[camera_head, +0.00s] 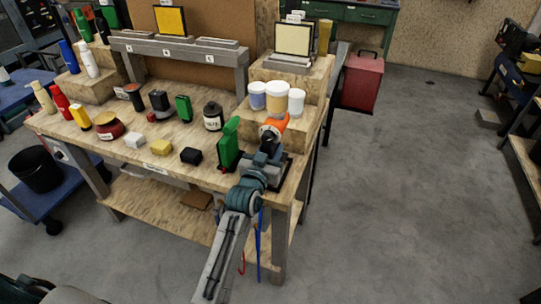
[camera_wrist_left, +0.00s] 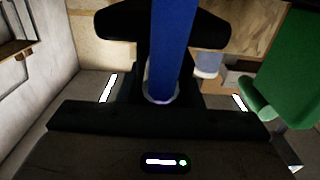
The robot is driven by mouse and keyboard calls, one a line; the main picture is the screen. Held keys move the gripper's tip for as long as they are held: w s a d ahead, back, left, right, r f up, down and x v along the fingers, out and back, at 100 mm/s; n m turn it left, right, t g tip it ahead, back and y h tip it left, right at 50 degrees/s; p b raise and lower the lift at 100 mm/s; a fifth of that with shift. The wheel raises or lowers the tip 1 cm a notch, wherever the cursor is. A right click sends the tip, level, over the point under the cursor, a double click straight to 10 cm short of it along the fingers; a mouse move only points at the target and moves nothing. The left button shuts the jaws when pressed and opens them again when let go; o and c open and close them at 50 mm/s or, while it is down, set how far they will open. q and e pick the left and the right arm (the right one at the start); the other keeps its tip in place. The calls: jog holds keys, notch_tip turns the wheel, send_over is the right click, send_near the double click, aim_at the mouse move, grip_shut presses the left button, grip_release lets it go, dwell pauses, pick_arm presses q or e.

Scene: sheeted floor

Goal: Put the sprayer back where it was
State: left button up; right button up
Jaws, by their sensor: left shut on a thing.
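My left gripper (camera_head: 268,148) is over the front right corner of the wooden workbench, shut on the sprayer. The sprayer's orange head (camera_head: 275,123) shows just beyond the jaws in the head view; much of its body is hidden by my gripper. In the left wrist view a blue upright shaft (camera_wrist_left: 173,45), which looks like part of the sprayer, stands between the dark jaws. I cannot tell whether its base touches the bench. My right gripper is not in view.
A green bottle (camera_head: 229,146) stands close left of my gripper. Open floor lies to the right.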

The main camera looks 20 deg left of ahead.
pick_arm(q)
jog(key=shift+f, duration=0.95)
jog(key=shift+a+f, duration=0.1)
jog(key=shift+f, duration=0.1)
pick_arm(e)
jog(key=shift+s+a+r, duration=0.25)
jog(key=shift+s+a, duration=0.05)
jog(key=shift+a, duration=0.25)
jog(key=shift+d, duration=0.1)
pick_arm(q)
jog(key=shift+f, duration=0.15)
jog(key=o, duration=0.7)
jog(key=shift+s, duration=0.1)
jog(key=shift+c, duration=0.2)
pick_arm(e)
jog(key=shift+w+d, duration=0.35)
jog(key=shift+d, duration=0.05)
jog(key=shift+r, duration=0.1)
